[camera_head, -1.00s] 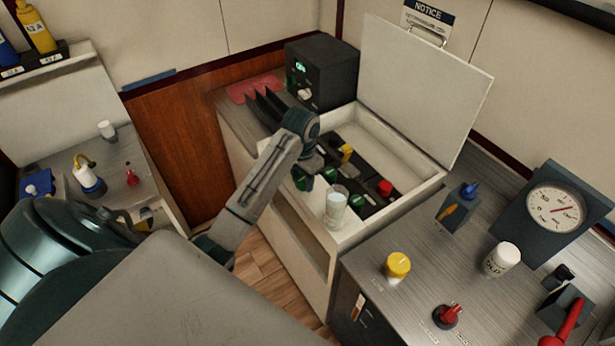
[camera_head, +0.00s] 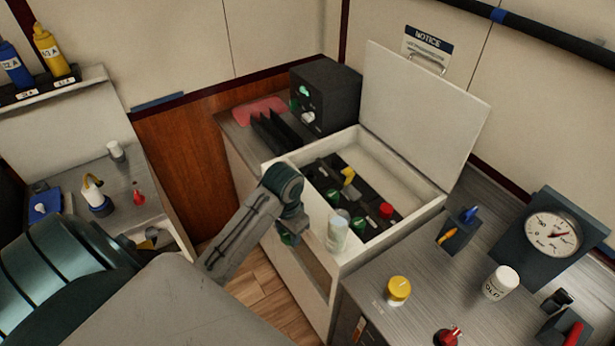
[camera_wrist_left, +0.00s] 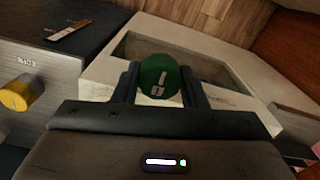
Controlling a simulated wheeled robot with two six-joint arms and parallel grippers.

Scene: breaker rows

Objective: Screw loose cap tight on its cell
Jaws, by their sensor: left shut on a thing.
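My left gripper (camera_head: 287,237) is shut on a green cap (camera_wrist_left: 158,75) with white marks on its top, which sits between the two dark fingers in the left wrist view. In the head view the gripper hangs just outside the front wall of the open pale battery box (camera_head: 440,190), and the cap (camera_head: 288,239) shows small at its tip. Inside the box is a row of dark cells (camera_head: 371,197) with green caps (camera_head: 357,223), a red cap (camera_head: 386,210) and a yellow piece (camera_head: 348,176). My arm hides part of the box's near left side. My right gripper is out of view.
The box's white lid (camera_head: 425,110) stands open behind it. A pale clear jar (camera_head: 338,232) is at the box's front edge. On the right counter are a yellow knob (camera_head: 398,290), a white bottle (camera_head: 501,283) and a gauge (camera_head: 552,235). A black unit (camera_head: 325,95) stands behind left.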

